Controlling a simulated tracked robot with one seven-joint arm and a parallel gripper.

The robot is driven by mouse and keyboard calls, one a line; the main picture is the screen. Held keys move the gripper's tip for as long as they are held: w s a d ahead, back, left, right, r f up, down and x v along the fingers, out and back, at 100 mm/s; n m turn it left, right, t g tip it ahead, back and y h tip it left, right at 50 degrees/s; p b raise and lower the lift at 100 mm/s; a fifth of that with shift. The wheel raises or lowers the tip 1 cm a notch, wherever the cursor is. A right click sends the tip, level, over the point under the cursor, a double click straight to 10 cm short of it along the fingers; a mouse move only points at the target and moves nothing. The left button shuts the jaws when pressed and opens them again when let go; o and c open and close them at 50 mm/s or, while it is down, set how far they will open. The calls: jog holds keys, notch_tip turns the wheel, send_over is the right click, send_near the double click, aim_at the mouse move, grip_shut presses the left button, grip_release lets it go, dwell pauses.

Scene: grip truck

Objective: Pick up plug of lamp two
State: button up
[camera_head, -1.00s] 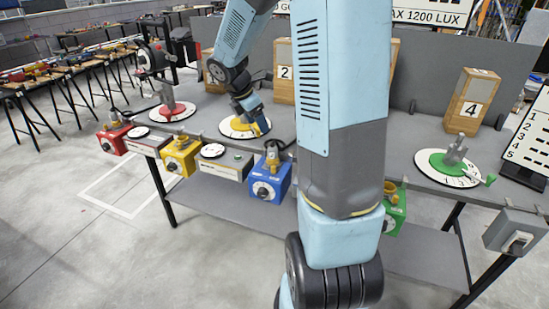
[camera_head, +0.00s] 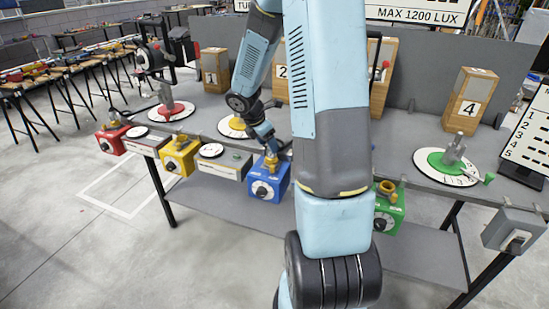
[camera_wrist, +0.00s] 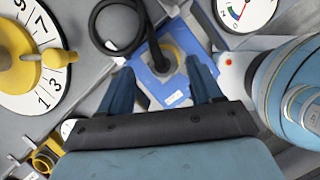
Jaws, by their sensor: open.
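My gripper (camera_wrist: 162,68) is open. In the head view it (camera_head: 267,137) points down just above the blue box (camera_head: 262,187) on the table's front edge. A dark plug (camera_wrist: 158,50) with a black cable (camera_wrist: 104,36) stands at the socket on top of the blue box (camera_wrist: 150,82) in the wrist view. The plug shows between my two fingers, with a gap on both sides. In the head view, the plug is partly hidden by my gripper. A wooden block marked 2 (camera_head: 281,72) stands behind, partly covered by my arm. No label ties the plug to a lamp.
A yellow dial (camera_wrist: 30,62) lies left of my gripper, and a white gauge (camera_wrist: 243,9) lies upper right in the wrist view. Red (camera_head: 112,140), yellow (camera_head: 180,157) and green (camera_head: 390,212) boxes line the front edge. My arm hides the table's middle.

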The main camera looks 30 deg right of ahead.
aim_at(271, 154)
jog(key=shift+x, duration=1.85)
jog(key=shift+s+d, duration=0.1)
jog(key=shift+s, duration=0.05)
jog(key=shift+r, duration=0.1)
jog(key=shift+c, duration=0.2)
jog(key=c, duration=1.1)
